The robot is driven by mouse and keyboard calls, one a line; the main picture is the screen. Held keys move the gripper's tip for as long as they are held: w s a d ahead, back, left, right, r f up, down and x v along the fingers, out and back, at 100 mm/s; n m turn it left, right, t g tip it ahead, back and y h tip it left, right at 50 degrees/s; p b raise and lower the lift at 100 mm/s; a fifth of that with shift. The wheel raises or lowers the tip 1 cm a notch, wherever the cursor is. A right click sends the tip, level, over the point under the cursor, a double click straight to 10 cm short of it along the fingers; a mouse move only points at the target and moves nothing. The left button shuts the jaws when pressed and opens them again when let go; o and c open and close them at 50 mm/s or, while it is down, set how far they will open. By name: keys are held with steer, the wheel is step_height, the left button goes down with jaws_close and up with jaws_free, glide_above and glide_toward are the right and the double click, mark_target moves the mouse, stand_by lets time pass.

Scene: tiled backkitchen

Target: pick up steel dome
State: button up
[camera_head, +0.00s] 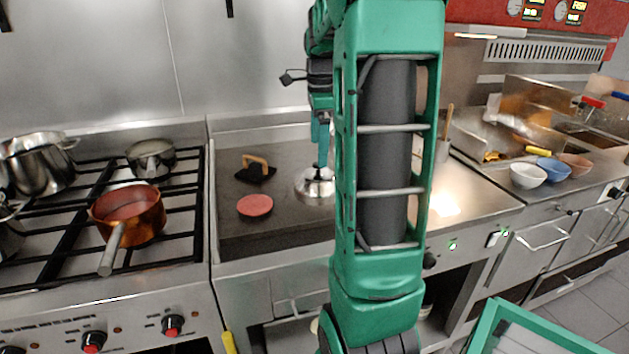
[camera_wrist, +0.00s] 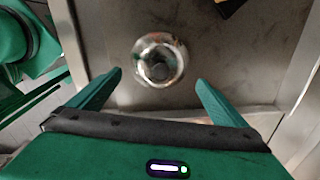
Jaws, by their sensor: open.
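The steel dome (camera_head: 314,187) is a small shiny dome with a dark knob, sitting on the flat griddle in the head view, partly hidden by my arm. In the wrist view the dome (camera_wrist: 158,60) is round and reflective, beyond the fingertips and roughly centred between them. My gripper (camera_wrist: 158,84) is open and empty, its two green fingers spread apart. In the head view a green finger shows just above the dome's knob, and the rest of my gripper is mostly hidden behind my arm.
On the griddle (camera_head: 237,218) lie a red patty (camera_head: 255,205) and a dark press with a wooden handle (camera_head: 256,168). The stove at left holds a copper pan (camera_head: 127,212) and several steel pots. White (camera_head: 528,175) and blue (camera_head: 553,170) bowls stand on the right counter.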

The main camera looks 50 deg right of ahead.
mark_target(318, 178)
steer(key=shift+w+d+f, duration=0.1)
steer(key=shift+f, duration=3.25)
steer(key=c, duration=1.4)
